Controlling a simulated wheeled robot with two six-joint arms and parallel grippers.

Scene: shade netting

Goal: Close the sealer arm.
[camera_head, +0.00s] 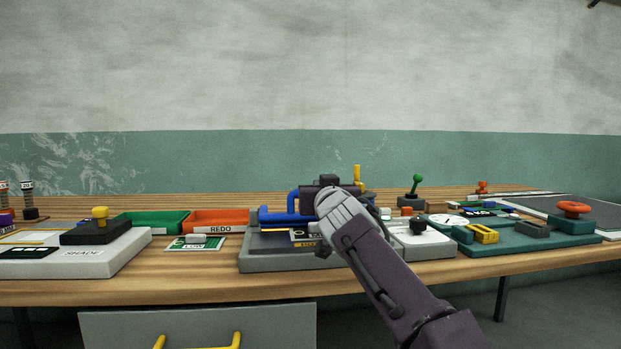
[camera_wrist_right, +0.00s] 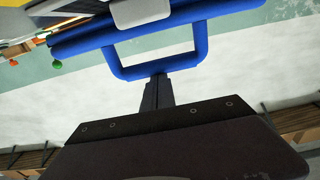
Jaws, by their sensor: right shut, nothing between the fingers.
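The sealer is a grey unit (camera_head: 270,264) at the front middle of the bench. In the right wrist view the blue arm (camera_wrist_right: 78,40) has a looped blue handle (camera_wrist_right: 200,45). My right gripper (camera_head: 328,182) is over the sealer. Its shut, empty fingers (camera_wrist_right: 157,88) reach the handle's crossbar in the right wrist view; contact is not certain. My left gripper is not in view.
Left of the sealer are a green tray (camera_head: 150,222), an orange REDO tray (camera_head: 220,220) and a white station with a yellow-knobbed stamp (camera_head: 100,222). To the right stand a white scale (camera_head: 420,242) and a teal board (camera_head: 520,243). A drawer (camera_head: 120,328) hangs below.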

